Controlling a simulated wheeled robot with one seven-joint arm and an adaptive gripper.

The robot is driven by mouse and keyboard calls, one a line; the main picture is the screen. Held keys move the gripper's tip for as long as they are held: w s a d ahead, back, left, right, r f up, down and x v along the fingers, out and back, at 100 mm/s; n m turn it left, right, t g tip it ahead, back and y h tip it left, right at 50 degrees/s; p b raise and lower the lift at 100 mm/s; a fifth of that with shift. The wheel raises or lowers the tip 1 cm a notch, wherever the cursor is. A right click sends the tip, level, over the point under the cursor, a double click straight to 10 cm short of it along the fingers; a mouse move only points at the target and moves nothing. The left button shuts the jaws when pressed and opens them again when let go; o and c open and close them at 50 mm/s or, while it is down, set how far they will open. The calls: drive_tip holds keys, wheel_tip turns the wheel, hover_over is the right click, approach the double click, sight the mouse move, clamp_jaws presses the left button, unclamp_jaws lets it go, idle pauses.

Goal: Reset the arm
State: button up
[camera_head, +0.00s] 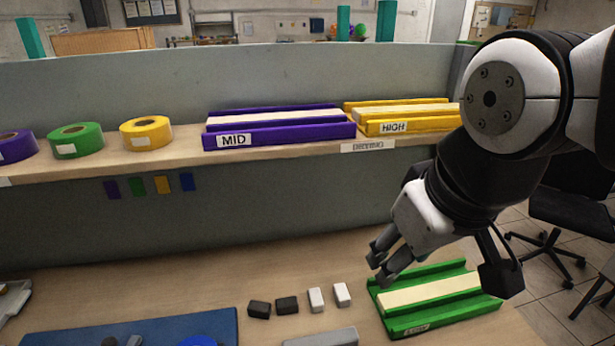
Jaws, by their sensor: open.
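My arm comes in from the right side of the head view. My gripper (379,270) is open and empty, pointing down and left. Its fingers show above the left end of a green tray (393,323) on the lower table. The tray holds a cream strip and has a label on its front edge. I cannot tell the exact height of the fingers above the tray.
Two black blocks (273,308) and two white blocks (329,298) lie left of the green tray. A blue mat (130,328) is at the lower left. The shelf (180,160) above holds tape rolls (76,139), a purple MID tray (280,134) and a yellow HIGH tray (410,124).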

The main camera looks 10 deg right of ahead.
drive_tip(key=shift+s+d+m, duration=0.2)
drive_tip(key=shift+s+m, duration=0.25)
drive_tip(key=shift+s, duration=0.15)
drive_tip(key=shift+s+d+m, duration=0.15)
drive_tip(key=shift+s+m, duration=0.3)
drive_tip(key=shift+s, duration=0.15)
